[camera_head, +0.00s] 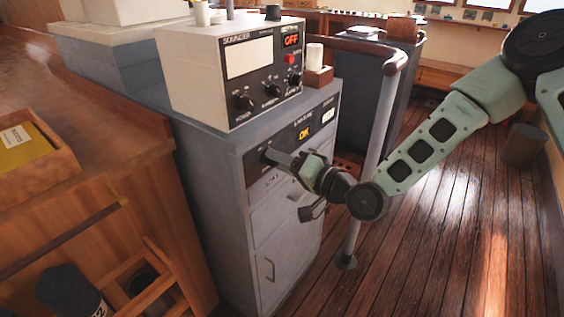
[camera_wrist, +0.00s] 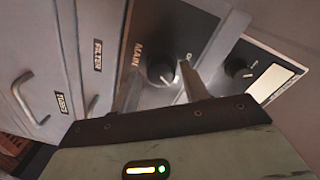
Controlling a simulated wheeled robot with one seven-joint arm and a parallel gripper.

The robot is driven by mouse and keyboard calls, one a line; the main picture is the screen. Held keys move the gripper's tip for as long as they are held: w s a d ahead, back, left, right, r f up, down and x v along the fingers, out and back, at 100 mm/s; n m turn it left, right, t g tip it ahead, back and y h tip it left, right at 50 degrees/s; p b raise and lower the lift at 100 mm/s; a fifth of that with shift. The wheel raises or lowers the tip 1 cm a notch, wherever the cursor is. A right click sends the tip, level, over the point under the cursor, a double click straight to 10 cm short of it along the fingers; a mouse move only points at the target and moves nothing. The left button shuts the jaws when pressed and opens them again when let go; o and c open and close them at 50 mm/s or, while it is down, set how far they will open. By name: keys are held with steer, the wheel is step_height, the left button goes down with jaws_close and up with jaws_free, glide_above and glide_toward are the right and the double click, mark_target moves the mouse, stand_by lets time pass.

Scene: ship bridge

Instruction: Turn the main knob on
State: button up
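The main knob (camera_wrist: 160,68) is a round black knob on a dark panel beside the word MAIN in the wrist view. In the head view the panel (camera_head: 258,166) is on the upper front of the grey cabinet, and my gripper partly covers it. My gripper (camera_head: 281,160) is at this panel, its fingers pointing at it. In the wrist view the knob appears between my two spread fingers (camera_wrist: 160,82), with the right finger close to its edge. I cannot tell whether either finger touches it.
A white sounder box (camera_head: 195,75) with a red OFF display and several knobs stands on the cabinet (camera_head: 215,190). An orange OK display (camera_head: 304,133) is right of the knob. A vertical handrail post (camera_head: 375,135) stands close to my arm. Drawer handles (camera_wrist: 30,95) are at left in the wrist view.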

steer(key=shift+o, duration=0.2)
steer(key=p+v, duration=0.7)
steer(key=v, duration=1)
steer(key=shift+s, duration=0.15)
steer(key=shift+d, duration=0.15)
